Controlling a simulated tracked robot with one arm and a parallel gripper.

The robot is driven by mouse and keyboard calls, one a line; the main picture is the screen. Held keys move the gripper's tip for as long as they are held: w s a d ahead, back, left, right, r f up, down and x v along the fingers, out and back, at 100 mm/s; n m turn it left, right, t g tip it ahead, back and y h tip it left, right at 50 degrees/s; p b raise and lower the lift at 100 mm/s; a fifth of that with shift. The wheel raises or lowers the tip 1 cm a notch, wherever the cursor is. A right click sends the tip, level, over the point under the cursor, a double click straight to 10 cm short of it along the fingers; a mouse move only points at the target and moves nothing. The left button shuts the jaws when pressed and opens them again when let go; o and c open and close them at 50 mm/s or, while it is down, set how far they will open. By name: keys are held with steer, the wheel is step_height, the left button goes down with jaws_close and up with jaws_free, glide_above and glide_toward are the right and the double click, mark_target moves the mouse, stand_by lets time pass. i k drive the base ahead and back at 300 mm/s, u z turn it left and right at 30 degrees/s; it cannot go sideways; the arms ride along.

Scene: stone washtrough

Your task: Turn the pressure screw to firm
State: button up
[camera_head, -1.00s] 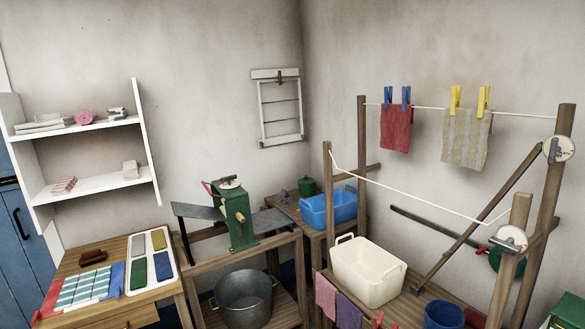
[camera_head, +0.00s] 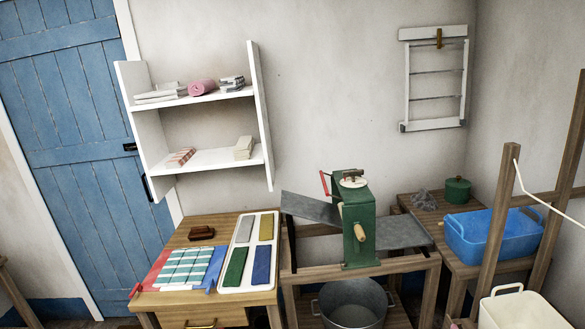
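A green mangle (camera_head: 356,220) stands on a wooden frame right of the picture's middle, with grey boards sloping out on both sides. On its top sits a pale round disc with a dark piece on it, which looks like the pressure screw (camera_head: 351,179). Its setting is too small to read. A red lever (camera_head: 324,184) stands at the mangle's upper left. A wooden crank handle (camera_head: 360,232) shows on its front. My gripper is not in view.
A table with folded cloths (camera_head: 187,267) and a white tray of coloured blocks (camera_head: 221,252) stands left of the mangle. A metal tub (camera_head: 352,305) sits below it. A blue basin (camera_head: 490,237) and wooden posts (camera_head: 497,218) stand to the right.

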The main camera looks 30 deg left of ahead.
mark_target(351, 173)
steer(key=u, duration=0.15)
steer(key=i, duration=0.4)
steer(key=u, duration=0.25)
steer(key=k, duration=0.5)
steer(key=u, duration=0.7)
steer(key=i, duration=2.45)
steer(key=z, duration=0.45)
steer(key=i, duration=0.3)
steer(key=z, duration=0.4)
